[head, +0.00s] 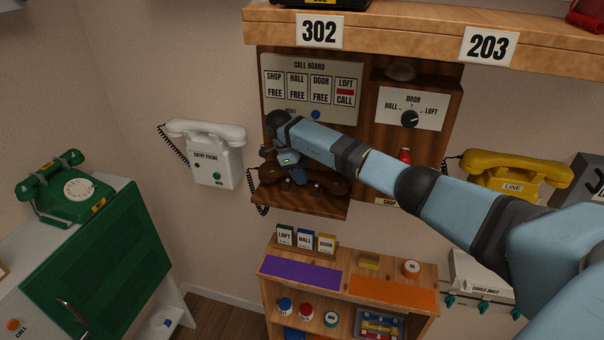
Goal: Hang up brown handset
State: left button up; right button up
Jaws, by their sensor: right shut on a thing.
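The brown handset (334,187) lies low across the brown shelf-like phone base (298,203) under the call board. Its dark coiled cord hangs at the left. My right arm reaches in from the right, and my right gripper (298,178) is at the handset, shut on it. The arm hides part of the handset and the board. I cannot tell whether the handset rests fully on its cradle or is just above it. My left gripper is not in view.
A white entry phone (207,152) hangs left of the board. A yellow phone (515,178) is at the right behind my arm. A green dial phone (66,190) sits on the left cabinet. A low wooden shelf (342,290) with small items stands below.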

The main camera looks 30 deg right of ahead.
jog(key=shift+f+b, duration=0.75)
jog(key=shift+f, duration=0.35)
jog(key=o, duration=1.1)
jog(key=shift+o, duration=0.2)
jog(key=b+v, duration=0.1)
jog(key=v, duration=0.5)
jog(key=shift+w+r, duration=0.15)
jog(key=shift+r, duration=0.2)
jog(key=shift+w+a+r, duration=0.1)
jog(key=shift+a+r, duration=0.05)
jog(key=shift+r, duration=0.3)
